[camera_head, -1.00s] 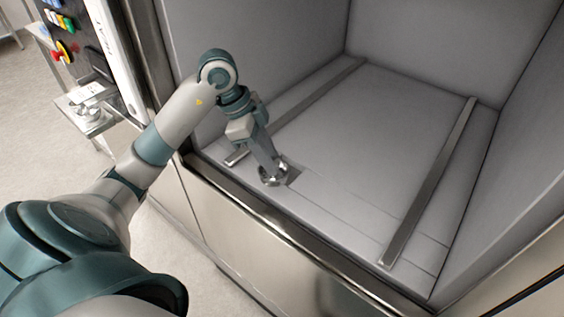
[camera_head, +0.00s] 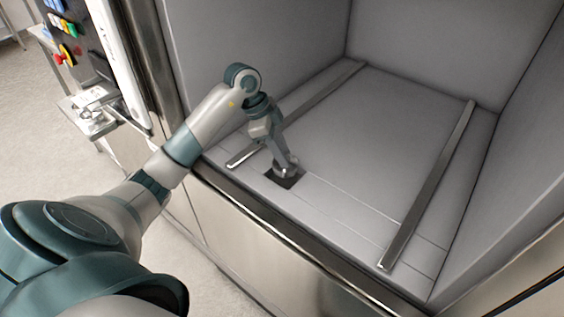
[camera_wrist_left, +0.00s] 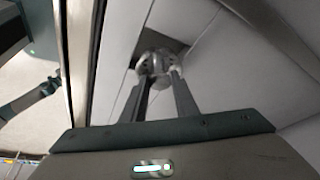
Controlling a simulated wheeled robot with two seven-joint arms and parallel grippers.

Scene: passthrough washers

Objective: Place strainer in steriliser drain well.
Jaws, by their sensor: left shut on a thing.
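The strainer (camera_head: 285,170) is a small round metal piece held in my left gripper (camera_head: 287,162), inside the steriliser chamber. My left gripper is shut on it; the strainer also shows between the fingertips in the left wrist view (camera_wrist_left: 156,64). The drain well (camera_head: 279,180) is a dark square opening in the chamber floor near the front edge. The strainer covers the upper right part of the well in the head view. I cannot tell how high above the well it is. The well also shows as a dark patch behind the strainer in the left wrist view (camera_wrist_left: 170,42). My right gripper is not in view.
Two metal rails, a left one (camera_head: 300,112) and a right one (camera_head: 432,185), run along the chamber floor. The front sill (camera_head: 290,238) lies below my forearm. The floor (camera_head: 375,130) between the rails is clear. A side shelf with a metal item (camera_head: 92,103) stands outside at left.

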